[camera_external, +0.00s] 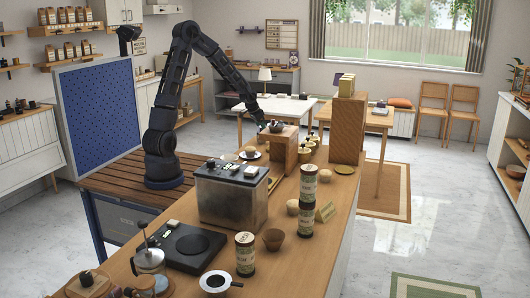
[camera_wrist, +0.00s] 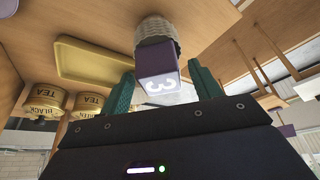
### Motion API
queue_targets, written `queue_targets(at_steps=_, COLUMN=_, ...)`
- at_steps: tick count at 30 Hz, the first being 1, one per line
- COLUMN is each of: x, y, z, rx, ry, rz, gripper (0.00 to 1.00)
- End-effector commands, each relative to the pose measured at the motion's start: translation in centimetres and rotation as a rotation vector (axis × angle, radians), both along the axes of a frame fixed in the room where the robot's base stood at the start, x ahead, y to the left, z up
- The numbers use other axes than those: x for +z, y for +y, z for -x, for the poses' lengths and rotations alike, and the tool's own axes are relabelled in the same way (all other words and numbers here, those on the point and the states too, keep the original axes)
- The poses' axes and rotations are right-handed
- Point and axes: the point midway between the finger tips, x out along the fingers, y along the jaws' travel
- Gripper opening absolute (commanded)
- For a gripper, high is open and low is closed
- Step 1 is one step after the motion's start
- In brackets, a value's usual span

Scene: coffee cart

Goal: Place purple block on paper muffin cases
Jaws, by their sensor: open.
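The purple block (camera_wrist: 158,88), marked with a white 3, shows in the wrist view between my two green fingers. My gripper (camera_wrist: 161,68) is open, with a finger to either side of the block and a visible gap at each side. The pale ribbed paper muffin cases (camera_wrist: 157,30) form a stack directly against the block's far end. The block appears to rest on the stack; the wrist picture looks upside down. In the external view, my gripper (camera_external: 265,124) is at the wooden stand on the counter; the block and cases are too small to make out there.
The wooden stand (camera_external: 284,150) is close to my gripper. A tall wooden block (camera_external: 347,130) stands to its right. A metal-sided box (camera_external: 231,196) and stacked canisters (camera_external: 307,198) stand nearer on the counter. A yellow tray (camera_wrist: 95,62) and tea tins (camera_wrist: 45,98) show in the wrist view.

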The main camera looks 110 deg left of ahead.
Motion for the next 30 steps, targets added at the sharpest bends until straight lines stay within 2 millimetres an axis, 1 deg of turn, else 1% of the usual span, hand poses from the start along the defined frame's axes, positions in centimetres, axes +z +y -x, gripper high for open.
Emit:
queue_targets(at_steps=1, x=0.8, y=-0.1, z=0.2, rx=0.001, ry=-0.001, rz=-0.003, gripper=0.63)
queue_targets(at_steps=12, x=6.0, y=-1.7, z=1.8, rx=0.001, ry=0.000, rz=-0.003, gripper=0.63)
queue_targets(at_steps=18, x=8.5, y=-2.4, z=2.5, rx=-0.001, ry=0.001, rz=-0.004, gripper=0.63)
queue_targets(at_steps=24, x=9.8, y=-2.8, z=2.9, rx=0.000, ry=0.001, rz=-0.002, gripper=0.63)
queue_targets(at_steps=30, x=10.1, y=-3.0, z=3.0, rx=-0.001, ry=0.000, rz=0.000, gripper=0.63)
